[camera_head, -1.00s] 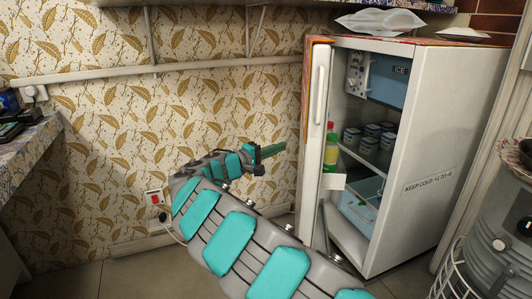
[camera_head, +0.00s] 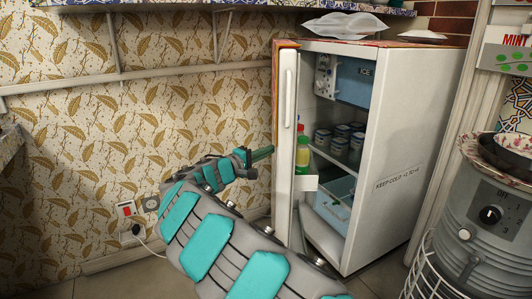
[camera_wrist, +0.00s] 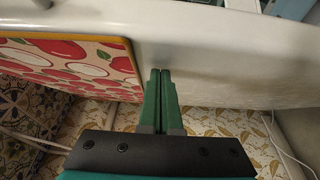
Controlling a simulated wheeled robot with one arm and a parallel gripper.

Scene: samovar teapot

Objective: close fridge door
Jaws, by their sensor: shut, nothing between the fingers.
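The white fridge (camera_head: 395,150) stands at the right of the head view with its door (camera_head: 285,150) swung open at its left side. Inside are several small tins (camera_head: 340,140) and a bottle with a red cap (camera_head: 302,148) by the door. My gripper (camera_head: 268,153) is shut and empty, just left of the door, its green fingers pointing at the door's outer side. In the wrist view the shut fingers (camera_wrist: 161,75) reach to a white curved surface, beside a panel with red apples (camera_wrist: 75,60). I cannot tell whether they touch it.
A grey samovar-like urn (camera_head: 480,220) with bowls on top stands at the right. A counter edge (camera_head: 10,145) shows at the left.

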